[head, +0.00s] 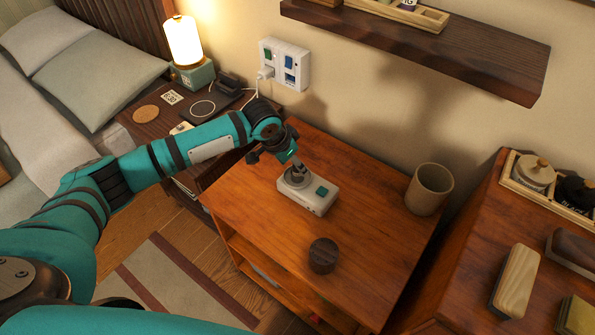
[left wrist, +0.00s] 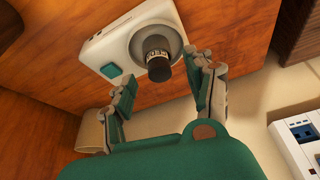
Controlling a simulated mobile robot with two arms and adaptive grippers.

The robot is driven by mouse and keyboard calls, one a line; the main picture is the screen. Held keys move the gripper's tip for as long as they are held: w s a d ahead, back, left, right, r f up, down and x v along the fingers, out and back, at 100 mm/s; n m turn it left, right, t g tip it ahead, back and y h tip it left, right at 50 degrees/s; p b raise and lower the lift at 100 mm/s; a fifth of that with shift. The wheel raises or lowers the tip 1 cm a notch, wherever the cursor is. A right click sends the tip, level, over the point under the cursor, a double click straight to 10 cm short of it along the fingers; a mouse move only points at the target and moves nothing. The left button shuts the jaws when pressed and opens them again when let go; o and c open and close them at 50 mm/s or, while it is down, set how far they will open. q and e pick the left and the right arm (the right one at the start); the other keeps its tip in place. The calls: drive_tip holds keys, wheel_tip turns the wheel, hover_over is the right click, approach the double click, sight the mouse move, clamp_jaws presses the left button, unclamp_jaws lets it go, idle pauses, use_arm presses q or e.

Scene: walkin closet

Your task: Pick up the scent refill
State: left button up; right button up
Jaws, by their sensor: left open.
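A small dark bottle with a pale label band, which looks like the scent refill (left wrist: 157,62), stands in the round grey seat of a white device (left wrist: 103,52) with a teal button. In the head view the device (head: 312,203) sits on the wooden cabinet top, and the refill (head: 297,175) is partly covered by my left gripper (head: 286,153). In the left wrist view my left gripper (left wrist: 163,80) is open, its fingertips apart on either side of the bottle's near end. I cannot tell whether they touch it. My right gripper is not in view.
A dark round block (head: 322,255) lies in front of the device, and a beige cup (head: 429,188) stands to its right. A wall shelf (head: 430,48) overhangs the back. A white outlet panel (head: 285,65) is behind. The cabinet top (head: 375,225) is bare between these things.

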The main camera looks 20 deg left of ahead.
use_arm(q)
drive_tip(key=shift+x, duration=0.85)
drive_tip(key=shift+r, duration=0.1)
clamp_jaws()
drive_tip(key=shift+r, duration=0.1)
